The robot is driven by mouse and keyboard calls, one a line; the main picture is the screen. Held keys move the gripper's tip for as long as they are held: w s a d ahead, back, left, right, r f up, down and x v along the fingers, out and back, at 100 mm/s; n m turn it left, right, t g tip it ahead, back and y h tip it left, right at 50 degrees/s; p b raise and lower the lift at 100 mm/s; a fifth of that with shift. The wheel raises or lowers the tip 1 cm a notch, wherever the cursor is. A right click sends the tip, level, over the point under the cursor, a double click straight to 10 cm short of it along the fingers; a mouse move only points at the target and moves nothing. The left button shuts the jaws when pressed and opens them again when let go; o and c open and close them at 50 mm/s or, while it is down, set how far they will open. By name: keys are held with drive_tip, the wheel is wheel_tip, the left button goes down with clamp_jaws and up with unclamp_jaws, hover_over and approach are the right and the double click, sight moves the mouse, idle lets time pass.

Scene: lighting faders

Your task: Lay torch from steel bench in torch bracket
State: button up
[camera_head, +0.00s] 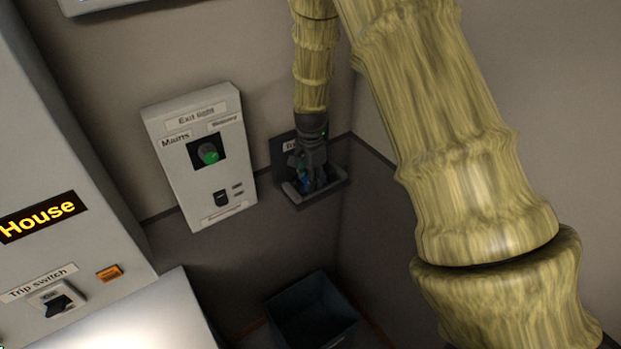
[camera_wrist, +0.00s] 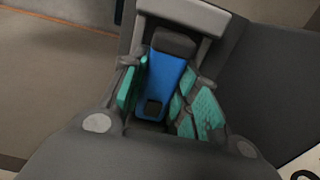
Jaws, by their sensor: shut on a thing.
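The torch (camera_wrist: 165,85) is blue with a dark grey end and a small dark square on its side. In the wrist view it lies between the teal pads of my gripper (camera_wrist: 158,100), which is shut on it. The torch bracket (camera_head: 317,192) is a dark wall piece with a light front rim, right of the Exit light box. In the head view my gripper (camera_head: 308,183) is at this bracket, and the torch is mostly hidden by the fingers. In the wrist view the bracket's grey rim (camera_wrist: 188,12) is close beyond the torch's dark end. I cannot tell whether the torch touches the bracket.
The Exit light box (camera_head: 203,160) with a green knob is on the wall just left of the bracket. A House panel (camera_head: 45,220) with a trip switch stands further left. A dark open bin (camera_head: 311,312) is below. My arm fills the upper right.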

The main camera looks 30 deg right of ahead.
drive_tip(key=o, duration=1.2)
drive_tip(key=shift+o, duration=0.4)
drive_tip(key=shift+o, duration=1.1)
drive_tip(key=shift+r, duration=0.15)
drive_tip(key=shift+r+p, duration=1.35)
drive_tip(key=shift+r, duration=1.5)
drive_tip(key=shift+a, duration=0.1)
